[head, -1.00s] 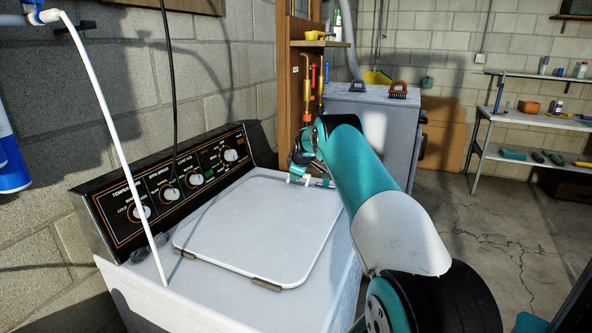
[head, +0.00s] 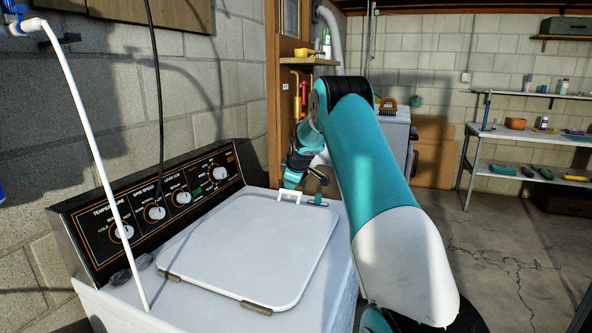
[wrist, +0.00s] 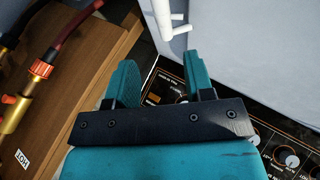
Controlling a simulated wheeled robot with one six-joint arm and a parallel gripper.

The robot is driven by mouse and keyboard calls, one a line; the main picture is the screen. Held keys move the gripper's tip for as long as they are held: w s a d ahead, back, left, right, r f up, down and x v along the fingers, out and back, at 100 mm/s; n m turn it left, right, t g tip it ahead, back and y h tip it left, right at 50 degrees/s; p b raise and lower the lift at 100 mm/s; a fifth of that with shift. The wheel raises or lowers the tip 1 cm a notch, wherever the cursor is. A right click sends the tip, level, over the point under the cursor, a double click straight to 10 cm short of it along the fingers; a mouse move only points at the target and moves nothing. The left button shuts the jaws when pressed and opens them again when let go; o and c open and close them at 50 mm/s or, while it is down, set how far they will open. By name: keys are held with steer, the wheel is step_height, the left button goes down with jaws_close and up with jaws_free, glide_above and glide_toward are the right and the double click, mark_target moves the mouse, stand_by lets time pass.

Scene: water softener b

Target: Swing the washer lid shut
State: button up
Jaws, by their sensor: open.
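The washer lid (head: 250,250) is a white rounded panel lying flat, or very nearly so, on top of the white washer (head: 115,300). Two dark hinges show along its near edge. A small white handle (head: 290,196) stands at its far edge and also shows in the wrist view (wrist: 166,22). My gripper (head: 306,186) is just beyond and beside that handle, close to the lid's far edge. In the wrist view my gripper (wrist: 162,78) has its two teal fingers spread with nothing between them. The handle is ahead of the fingertips, apart from them.
The black control panel (head: 160,200) with knobs runs along the washer's wall side. A white hose (head: 95,160) rises at the near left. A wooden post with a small shelf (head: 310,62) and pipes stands beyond the washer. Open floor lies to the right.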

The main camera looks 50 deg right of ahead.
steer(key=b+v, duration=0.1)
steer(key=v, duration=0.7)
steer(key=shift+r, duration=0.4)
